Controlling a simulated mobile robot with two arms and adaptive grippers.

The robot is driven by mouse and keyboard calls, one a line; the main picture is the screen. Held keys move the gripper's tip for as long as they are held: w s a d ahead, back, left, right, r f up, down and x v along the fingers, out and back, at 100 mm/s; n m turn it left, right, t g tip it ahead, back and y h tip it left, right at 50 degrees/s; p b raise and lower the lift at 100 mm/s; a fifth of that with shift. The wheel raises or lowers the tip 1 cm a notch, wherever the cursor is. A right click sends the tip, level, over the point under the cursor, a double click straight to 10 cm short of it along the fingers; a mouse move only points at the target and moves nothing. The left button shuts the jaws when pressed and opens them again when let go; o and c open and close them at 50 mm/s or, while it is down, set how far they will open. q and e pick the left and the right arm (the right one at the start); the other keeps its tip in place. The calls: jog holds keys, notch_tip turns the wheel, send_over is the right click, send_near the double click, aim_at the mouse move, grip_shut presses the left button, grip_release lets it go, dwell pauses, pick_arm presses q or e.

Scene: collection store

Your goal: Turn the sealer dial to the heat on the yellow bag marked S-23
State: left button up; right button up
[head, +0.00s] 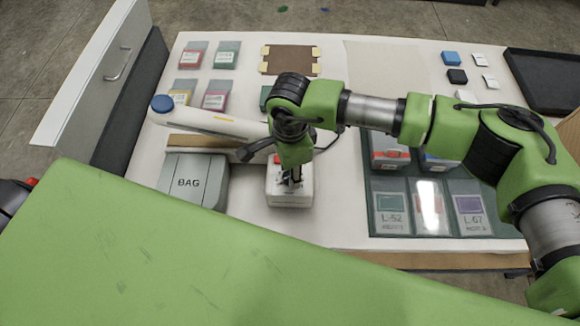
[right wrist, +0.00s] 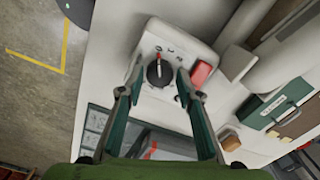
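The sealer's white control box (head: 289,195) stands at the table's front edge beside the long white sealer arm (head: 215,122). In the right wrist view its black dial (right wrist: 159,72) has a red pointer mark towards the top of the picture, among small marks I cannot read. My right gripper (head: 290,178) points down over the box; in the right wrist view its open fingers (right wrist: 159,78) stand on either side of the dial, with gaps showing. A small bag with yellow (head: 180,97) lies behind the sealer arm, partly covered; its marking is unreadable. My left gripper is out of view.
A red button (right wrist: 201,73) sits beside the dial. A grey box marked BAG (head: 193,181) stands left of the control box. Other coloured bags, a brown board (head: 290,59) and a dark tray (head: 545,80) lie behind; a case of labelled packets (head: 375,218) lies right.

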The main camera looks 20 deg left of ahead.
jog(key=shift+f, duration=0.4)
jog(key=c, duration=0.8)
jog(key=shift+c, duration=0.2)
jog(key=shift+f+m+b, duration=0.15)
jog(key=shift+m+b, duration=0.15)
jog(key=shift+b, duration=0.4)
jog(key=m+b, duration=0.9)
jog(key=b, duration=0.6)
jog(key=shift+f+b, duration=0.1)
jog(key=shift+b, duration=0.3)
jog(key=shift+r+m+b, duration=0.3)
jog(key=shift+m+b, duration=0.9)
